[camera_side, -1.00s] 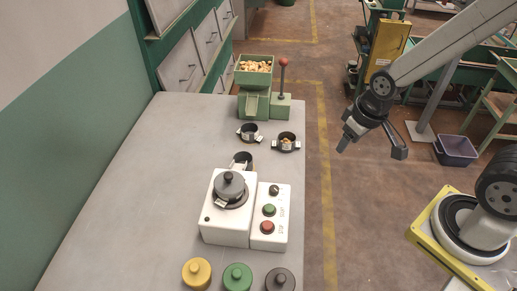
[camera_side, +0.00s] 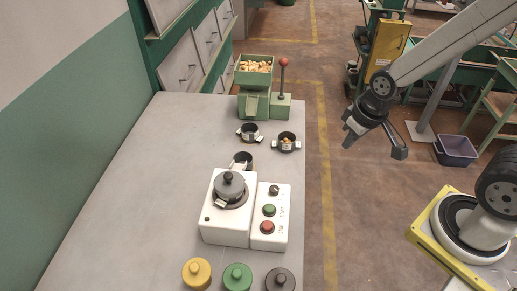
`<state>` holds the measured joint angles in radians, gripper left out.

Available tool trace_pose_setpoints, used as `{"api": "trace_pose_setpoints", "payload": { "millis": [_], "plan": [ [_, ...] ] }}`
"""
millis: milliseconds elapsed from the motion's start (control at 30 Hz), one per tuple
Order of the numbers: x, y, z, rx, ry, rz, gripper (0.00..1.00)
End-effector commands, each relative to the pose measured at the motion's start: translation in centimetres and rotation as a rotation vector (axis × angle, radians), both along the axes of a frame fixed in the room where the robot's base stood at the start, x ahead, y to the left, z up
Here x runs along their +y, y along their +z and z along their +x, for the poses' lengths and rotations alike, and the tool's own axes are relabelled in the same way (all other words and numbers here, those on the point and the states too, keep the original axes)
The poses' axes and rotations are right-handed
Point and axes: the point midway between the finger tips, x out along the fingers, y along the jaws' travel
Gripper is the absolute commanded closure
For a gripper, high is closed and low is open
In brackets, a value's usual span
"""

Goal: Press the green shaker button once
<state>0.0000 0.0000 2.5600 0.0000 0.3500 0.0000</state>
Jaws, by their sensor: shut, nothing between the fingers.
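The green button (camera_side: 269,210) sits on a white control panel (camera_side: 277,239), between a black knob (camera_side: 274,190) above it and a red button (camera_side: 267,227) below it. The panel stands against the right side of the white shaker (camera_side: 224,224), which carries a grey lidded pot (camera_side: 229,185). My gripper (camera_side: 347,143) is shut and empty. It hangs in the air to the right of the table, up and to the right of the panel, well apart from the green button. Nothing hides the button.
A green hopper (camera_side: 253,78) with nuts and a red-knobbed lever (camera_side: 283,75) stand at the far end. Small pots (camera_side: 287,142) stand between hopper and shaker. Yellow (camera_side: 197,274), green (camera_side: 237,278) and dark lids (camera_side: 280,281) lie at the near edge. The table's left side is clear.

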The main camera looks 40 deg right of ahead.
Motion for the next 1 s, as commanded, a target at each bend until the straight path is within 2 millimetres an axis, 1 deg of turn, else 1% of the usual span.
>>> {"api": "trace_pose_setpoints", "payload": {
  "millis": [833, 1000],
  "plan": [
    [0.02, 0.00, 0.01, -0.001, -0.001, 0.000, 1.00],
    [0.44, -0.05, 0.25, -0.010, -0.026, 0.014, 1.00]
  ]
}}
